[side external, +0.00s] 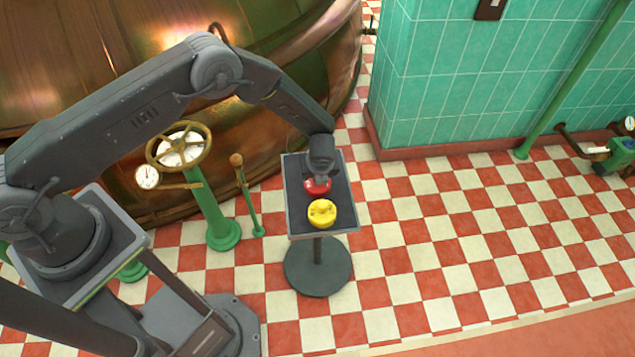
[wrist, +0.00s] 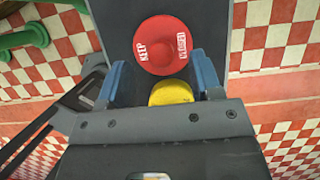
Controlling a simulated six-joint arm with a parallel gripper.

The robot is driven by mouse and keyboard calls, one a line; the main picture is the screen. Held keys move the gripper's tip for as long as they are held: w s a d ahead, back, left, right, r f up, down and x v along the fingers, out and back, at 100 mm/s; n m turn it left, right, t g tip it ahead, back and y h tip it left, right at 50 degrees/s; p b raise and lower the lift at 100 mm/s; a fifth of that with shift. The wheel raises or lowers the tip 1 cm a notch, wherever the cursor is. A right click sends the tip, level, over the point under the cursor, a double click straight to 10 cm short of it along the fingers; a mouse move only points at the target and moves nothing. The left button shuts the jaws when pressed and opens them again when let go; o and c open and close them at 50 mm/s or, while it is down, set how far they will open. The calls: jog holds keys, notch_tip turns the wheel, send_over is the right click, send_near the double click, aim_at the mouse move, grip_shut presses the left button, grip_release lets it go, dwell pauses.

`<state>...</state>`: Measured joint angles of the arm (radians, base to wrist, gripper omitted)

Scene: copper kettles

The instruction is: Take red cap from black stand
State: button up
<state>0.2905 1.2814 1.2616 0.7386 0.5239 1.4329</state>
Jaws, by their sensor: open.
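The red cap (side external: 317,186) sits on the dark top of the black stand (side external: 345,178), just behind a yellow cap (side external: 322,213). In the wrist view the red cap (wrist: 162,45) is round, with white lettering that reads "KEEP" and what looks like "CLOSED". My gripper (side external: 320,172) is over the red cap from above and partly hides it in the side view. In the wrist view my gripper (wrist: 160,75) shows two blue-grey fingers wide apart, with nothing held between them. The red cap lies just beyond the fingertips.
The yellow cap (wrist: 171,93) lies partly behind the gripper body in the wrist view. A green valve post with a brass handwheel (side external: 180,146) and a thin green lever post (side external: 247,195) stand left of the stand. The checkered floor (side external: 450,240) to the right is clear.

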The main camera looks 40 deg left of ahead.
jog(key=x, duration=0.3)
jog(key=shift+f, duration=0.4)
jog(key=c, duration=1)
jog(key=shift+c, duration=0.2)
jog(key=shift+r, duration=0.15)
